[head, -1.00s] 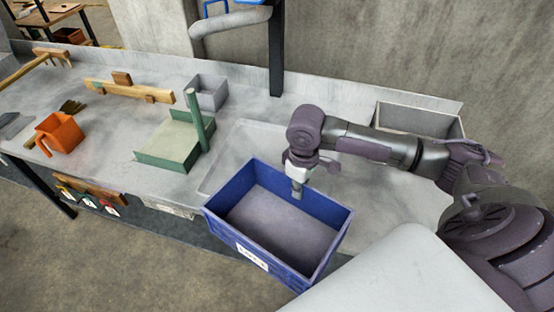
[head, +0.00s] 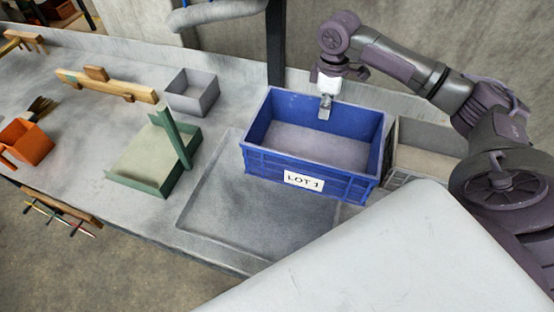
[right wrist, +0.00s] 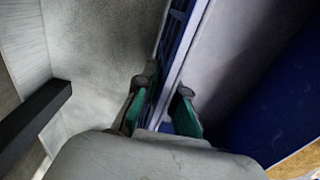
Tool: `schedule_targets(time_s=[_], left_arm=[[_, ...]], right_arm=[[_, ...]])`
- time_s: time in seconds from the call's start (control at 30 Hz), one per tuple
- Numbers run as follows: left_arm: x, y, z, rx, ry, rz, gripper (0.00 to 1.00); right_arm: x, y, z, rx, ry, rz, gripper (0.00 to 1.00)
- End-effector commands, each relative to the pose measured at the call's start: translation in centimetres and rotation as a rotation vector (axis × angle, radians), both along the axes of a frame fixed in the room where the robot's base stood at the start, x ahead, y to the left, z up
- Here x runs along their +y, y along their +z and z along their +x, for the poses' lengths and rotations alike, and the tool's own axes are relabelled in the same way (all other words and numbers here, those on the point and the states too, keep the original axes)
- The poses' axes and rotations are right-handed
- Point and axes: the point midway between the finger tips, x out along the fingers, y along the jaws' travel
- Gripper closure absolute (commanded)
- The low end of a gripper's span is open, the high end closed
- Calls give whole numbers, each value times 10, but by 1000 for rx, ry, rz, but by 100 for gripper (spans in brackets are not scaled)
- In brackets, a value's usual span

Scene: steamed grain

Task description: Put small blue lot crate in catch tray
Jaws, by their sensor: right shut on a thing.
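The blue lot crate (head: 312,172) with a "LOT 1" label is upright, empty and roughly level in the head view. My right gripper (head: 325,102) is shut on its far wall; in the right wrist view, the green finger pads (right wrist: 165,112) straddle the crate's rim (right wrist: 186,45). A shallow grey square tray (head: 225,246) lies on the bench, in front of and left of the crate. The crate overlaps its back right part in the picture; I cannot tell how high the crate is above it. My left gripper is out of view.
A grey open box (head: 400,140) stands right beside the crate. A green-edged stand (head: 150,165) with a post and a small grey bin (head: 192,92) are to the left. An orange container (head: 28,140) is farther left. A dark post (head: 275,45) rises behind.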

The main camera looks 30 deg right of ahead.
Motion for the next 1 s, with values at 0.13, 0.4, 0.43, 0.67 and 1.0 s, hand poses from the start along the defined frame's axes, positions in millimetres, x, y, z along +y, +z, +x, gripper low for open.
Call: schedule_targets(time_s=[0.13,0.4,0.43,0.67,1.0], left_arm=[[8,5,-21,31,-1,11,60],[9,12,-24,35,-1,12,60],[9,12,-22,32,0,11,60],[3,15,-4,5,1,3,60],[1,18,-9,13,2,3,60]], right_arm=[[33,-17,12,-1,6,6,100],[84,-50,32,-1,1,4,100],[88,-53,33,-2,1,3,100],[100,-65,38,-1,-1,1,100],[99,-102,38,-2,0,1,100]])
